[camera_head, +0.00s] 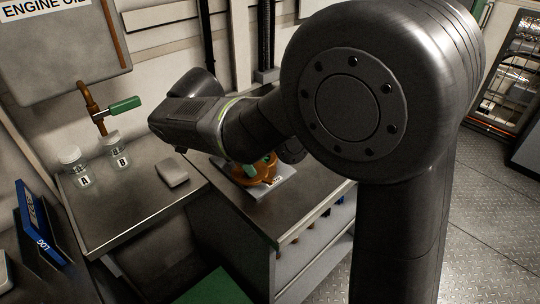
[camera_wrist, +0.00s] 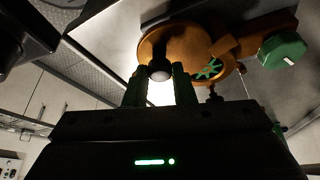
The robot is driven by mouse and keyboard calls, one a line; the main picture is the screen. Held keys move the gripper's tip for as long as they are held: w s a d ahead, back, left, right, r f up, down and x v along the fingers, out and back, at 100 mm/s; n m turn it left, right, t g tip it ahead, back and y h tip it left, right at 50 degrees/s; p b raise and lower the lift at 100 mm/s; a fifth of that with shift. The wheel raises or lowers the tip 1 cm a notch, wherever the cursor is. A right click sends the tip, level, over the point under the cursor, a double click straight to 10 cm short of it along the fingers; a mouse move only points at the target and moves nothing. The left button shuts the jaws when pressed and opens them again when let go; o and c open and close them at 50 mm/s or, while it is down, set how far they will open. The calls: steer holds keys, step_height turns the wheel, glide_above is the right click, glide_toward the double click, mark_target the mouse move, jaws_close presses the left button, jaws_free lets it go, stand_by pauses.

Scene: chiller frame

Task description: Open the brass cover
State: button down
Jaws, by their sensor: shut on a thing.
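The brass cover (camera_wrist: 152,48) is a round, orange-brown metal piece in the upper middle of the wrist view. A small rounded knob (camera_wrist: 159,71) sits at its near edge. My gripper (camera_wrist: 160,88) is shut on this knob, with one green finger on each side. A green spoked part (camera_wrist: 210,70) shows beside the cover, and a green dial (camera_wrist: 283,50) is at the right on the same brass body (camera_wrist: 255,30). In the head view the brass body (camera_head: 264,178) stands on a pale plate, partly hidden by my arm. I cannot tell how far the cover is open.
The pale plate (camera_head: 275,190) lies on a metal bench (camera_head: 300,200). On the left bench stand two jars (camera_head: 115,148) and a grey block (camera_head: 172,173). A green-handled tap (camera_head: 124,105) hangs above them. A blue binder (camera_head: 38,225) is at the lower left. Floor is clear at the right.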

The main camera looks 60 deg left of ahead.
mark_target(240, 178)
steer(key=s+m, duration=0.1)
steer(key=m+h, duration=0.1)
steer(key=shift+s+a+r+m+p, duration=0.1)
steer(key=shift+s+a+m+p, duration=0.2)
steer(key=shift+s+p, duration=0.1)
steer(key=shift+s+a+m+g+h+p, duration=0.4)
steer(key=shift+s+m+g+h+p, duration=0.15)
steer(key=shift+m, duration=0.65)
steer(key=shift+s, duration=0.1)
steer(key=c, duration=1.2)
jaws_free()
steer(key=shift+c, duration=0.2)
steer(key=v, duration=1.3)
steer(key=shift+s+r, duration=0.2)
steer(key=shift+r, duration=0.1)
